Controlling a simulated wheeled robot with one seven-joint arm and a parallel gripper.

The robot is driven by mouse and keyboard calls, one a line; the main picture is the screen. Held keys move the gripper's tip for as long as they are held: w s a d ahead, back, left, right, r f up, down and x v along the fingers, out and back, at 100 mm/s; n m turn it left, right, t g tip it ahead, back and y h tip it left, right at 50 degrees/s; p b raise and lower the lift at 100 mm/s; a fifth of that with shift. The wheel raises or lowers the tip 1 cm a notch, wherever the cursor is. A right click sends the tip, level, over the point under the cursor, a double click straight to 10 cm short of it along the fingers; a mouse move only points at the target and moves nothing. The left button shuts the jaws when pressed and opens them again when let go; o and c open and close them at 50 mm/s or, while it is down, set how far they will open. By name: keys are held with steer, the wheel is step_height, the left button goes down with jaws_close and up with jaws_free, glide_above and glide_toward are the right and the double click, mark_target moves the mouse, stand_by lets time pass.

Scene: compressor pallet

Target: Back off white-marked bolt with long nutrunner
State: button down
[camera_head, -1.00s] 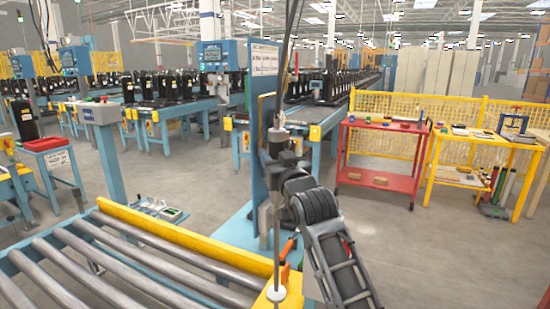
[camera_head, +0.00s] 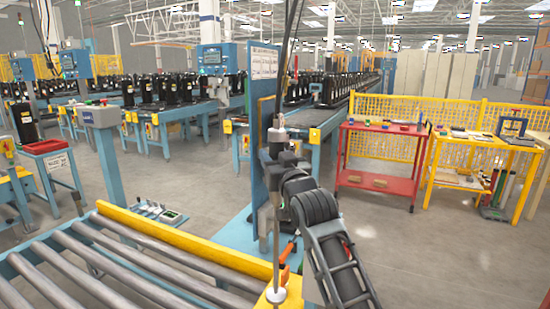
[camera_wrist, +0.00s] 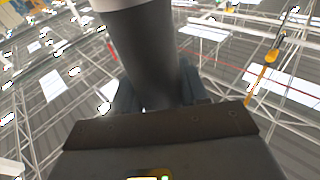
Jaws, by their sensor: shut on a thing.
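My gripper (camera_head: 277,150) is in the middle of the head view, in front of a blue upright panel. It is shut on the long nutrunner, whose thin upright shaft (camera_head: 276,230) runs down to a white collar near the bottom edge. In the wrist view, the tool's thick dark cylindrical body (camera_wrist: 143,50) with a pale band at the top stands between my gripper's fingers (camera_wrist: 157,92). An overhead cable runs down towards the tool's top. No white-marked bolt can be made out, and the shaft's lower tip is not clearly visible.
A roller conveyor (camera_head: 130,262) with a yellow rail (camera_head: 180,240) fills the lower left. A red cart (camera_head: 372,184) and a yellow table (camera_head: 482,140) stand at right before a yellow mesh fence (camera_head: 385,105). Bare floor lies between them and my arm.

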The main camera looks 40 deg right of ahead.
mark_target(274, 141)
steer(key=shift+w+f, duration=0.1)
steer(key=shift+f, duration=0.7)
steer(key=shift+r+p, duration=2)
steer(key=shift+r, duration=0.8)
